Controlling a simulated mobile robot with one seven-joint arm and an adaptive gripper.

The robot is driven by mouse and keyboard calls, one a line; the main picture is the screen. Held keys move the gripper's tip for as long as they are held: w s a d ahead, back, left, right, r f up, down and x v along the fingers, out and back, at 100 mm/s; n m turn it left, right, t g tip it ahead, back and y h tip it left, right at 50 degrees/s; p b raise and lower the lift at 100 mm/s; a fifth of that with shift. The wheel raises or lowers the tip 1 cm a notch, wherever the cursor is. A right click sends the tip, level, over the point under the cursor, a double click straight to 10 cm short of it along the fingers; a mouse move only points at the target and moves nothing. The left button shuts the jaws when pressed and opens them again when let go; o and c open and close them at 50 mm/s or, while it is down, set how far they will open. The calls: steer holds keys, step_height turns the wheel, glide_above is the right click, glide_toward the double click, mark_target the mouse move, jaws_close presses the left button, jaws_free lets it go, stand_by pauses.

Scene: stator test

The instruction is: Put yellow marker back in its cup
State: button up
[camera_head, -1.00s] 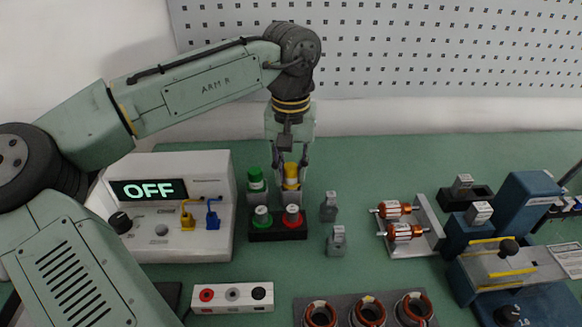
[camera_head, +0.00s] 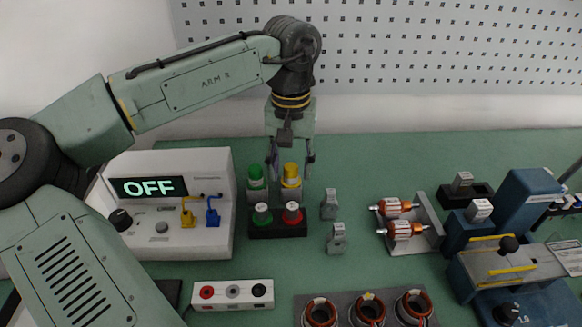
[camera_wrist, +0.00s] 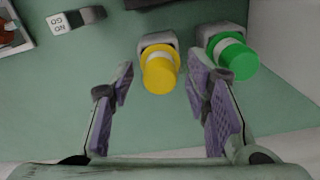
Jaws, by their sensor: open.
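The yellow marker (camera_head: 291,175) stands upright in a grey cup at the back right of the dark marker holder (camera_head: 278,230). In the wrist view the yellow marker (camera_wrist: 160,72) sits in its grey cup (camera_wrist: 158,40), between and just beyond my fingers. My gripper (camera_head: 291,165) is above the marker with its jaws spread and nothing held; in the wrist view my gripper (camera_wrist: 163,95) has both purple-padded fingers apart. The fingers do not appear to touch the marker.
A green marker (camera_head: 255,177) stands directly left of the yellow one, close to a finger. Green-topped (camera_head: 262,212) and red-topped (camera_head: 292,212) markers stand in front. The power supply (camera_head: 165,205) is left; grey blocks (camera_head: 329,204) are right. Green table shows between the fixtures.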

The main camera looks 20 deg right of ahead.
step_height(320, 180, up, 12)
steer(key=shift+b, duration=0.35)
